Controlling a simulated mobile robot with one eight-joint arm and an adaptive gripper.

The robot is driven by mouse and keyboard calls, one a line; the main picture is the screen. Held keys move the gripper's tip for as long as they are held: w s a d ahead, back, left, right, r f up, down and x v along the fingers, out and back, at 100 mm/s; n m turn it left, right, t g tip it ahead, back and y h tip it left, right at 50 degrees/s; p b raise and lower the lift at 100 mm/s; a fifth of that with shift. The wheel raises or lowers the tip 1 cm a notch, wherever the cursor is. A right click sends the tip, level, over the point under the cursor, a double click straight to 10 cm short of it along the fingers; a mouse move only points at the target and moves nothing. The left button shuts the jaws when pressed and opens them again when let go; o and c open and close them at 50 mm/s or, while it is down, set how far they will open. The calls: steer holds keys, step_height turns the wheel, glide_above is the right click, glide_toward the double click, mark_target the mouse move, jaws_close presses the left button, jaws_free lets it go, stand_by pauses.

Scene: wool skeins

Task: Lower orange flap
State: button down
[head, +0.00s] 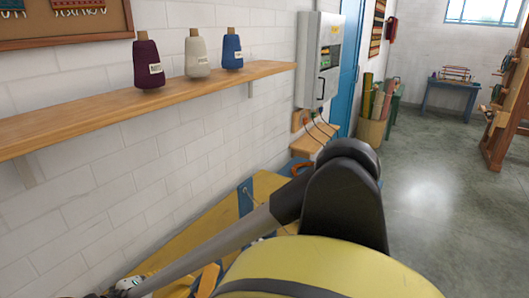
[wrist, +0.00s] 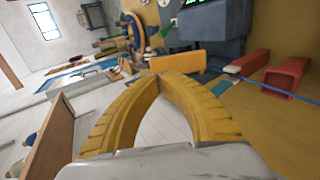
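In the wrist view, an orange-yellow panel (wrist: 180,62), which may be the orange flap, lies just beyond the fingertips of my gripper (wrist: 158,79). The gripper's two curved yellow fingers arch together and their tips appear to meet, with nothing visible between them. I cannot tell whether the tips touch the panel. In the head view, my arm reaches toward the bottom left. The gripper cannot be made out clearly there, and I cannot identify the flap with certainty. Small orange pieces (head: 207,279) show beside the arm, partly cut off by the frame.
A yellow surface with blue parts (head: 190,240) lies under my arm, along the white wall. A wooden shelf (head: 150,100) with three yarn cones runs above it. In the wrist view, a red-orange open box shape (wrist: 290,77) and a grey-blue unit (wrist: 208,30) stand beyond my gripper.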

mark_target(213, 270)
steer(key=b+x, duration=0.2)
steer(key=x, duration=0.5)
steer(key=shift+w+d+f, duration=0.15)
steer(key=shift+w+d, duration=0.05)
steer(key=shift+w, duration=0.05)
steer(key=shift+w+d+f+g+p, duration=0.1)
steer(key=shift+w+d+g+p, duration=0.15)
steer(key=shift+w+g+p, duration=0.3)
steer(key=shift+w+d+f+g+y+p, duration=0.1)
steer(key=shift+w+d+g+y+p, duration=0.1)
steer(key=shift+w+g+y+p, duration=0.3)
steer(key=g, duration=0.1)
steer(key=w+d+f+g+y+p, duration=0.1)
steer(key=shift+w+f+g, duration=0.1)
steer(key=shift+g, duration=0.25)
steer(key=f+g+y, duration=0.1)
steer(key=w+f+g+y, duration=0.1)
steer(key=f+g, duration=0.1)
steer(key=w+f+g, duration=0.1)
steer(key=shift+d+f+g+y, duration=0.3)
steer(key=shift+d+g+y, duration=0.1)
steer(key=shift+w+f, duration=0.1)
